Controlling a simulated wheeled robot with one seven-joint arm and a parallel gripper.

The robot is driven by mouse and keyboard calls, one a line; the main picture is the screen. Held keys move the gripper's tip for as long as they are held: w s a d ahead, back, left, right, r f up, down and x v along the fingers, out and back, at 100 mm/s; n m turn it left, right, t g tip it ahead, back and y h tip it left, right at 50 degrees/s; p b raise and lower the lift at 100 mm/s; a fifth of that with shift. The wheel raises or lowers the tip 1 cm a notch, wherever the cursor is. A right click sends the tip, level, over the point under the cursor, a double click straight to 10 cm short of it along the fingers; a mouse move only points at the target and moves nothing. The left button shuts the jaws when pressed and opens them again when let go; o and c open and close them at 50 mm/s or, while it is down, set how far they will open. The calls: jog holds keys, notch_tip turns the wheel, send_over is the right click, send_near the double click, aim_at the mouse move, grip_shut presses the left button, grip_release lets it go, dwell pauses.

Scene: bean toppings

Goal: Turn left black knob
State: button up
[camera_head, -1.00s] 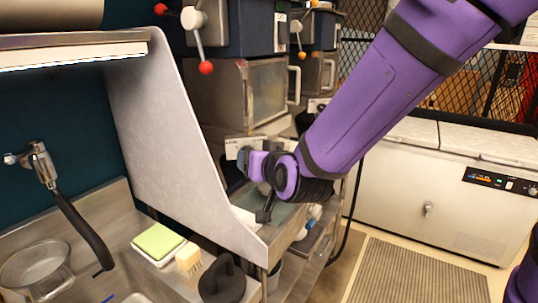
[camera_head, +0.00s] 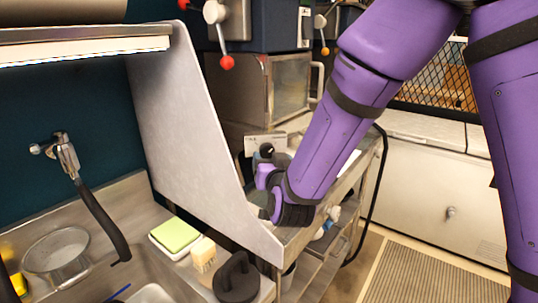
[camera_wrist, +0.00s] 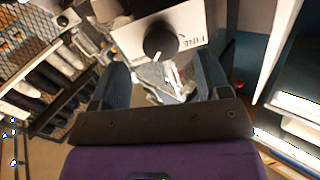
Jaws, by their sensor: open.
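A round black knob (camera_wrist: 160,40) sits on a white panel (camera_wrist: 196,22) marked "FINE" in the wrist view. The knob is just ahead of my gripper (camera_wrist: 162,64), centred between its two dark blue fingers. The fingers are spread apart with nothing held, and I cannot tell how far short of the knob they stop. In the head view my gripper (camera_head: 265,176) is beside the grey partition, close to the white panel (camera_head: 258,143); a black knob (camera_head: 266,150) shows there. Only one black knob is clear; a second one is not visible.
A grey slanted partition (camera_head: 190,130) stands left of my gripper. Beyond it are the sink with a faucet (camera_head: 68,158), a green sponge (camera_head: 175,235) and a brush (camera_head: 203,254). Glass-doored machines with red-tipped levers (camera_head: 226,62) stand behind. Floor shows at right.

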aim_at(268, 153)
jog(key=shift+w+a, duration=0.2)
jog(key=shift+w, duration=0.8)
jog(key=shift+w+a, duration=0.15)
jog(key=shift+w, duration=0.85)
jog(key=c, duration=0.9)
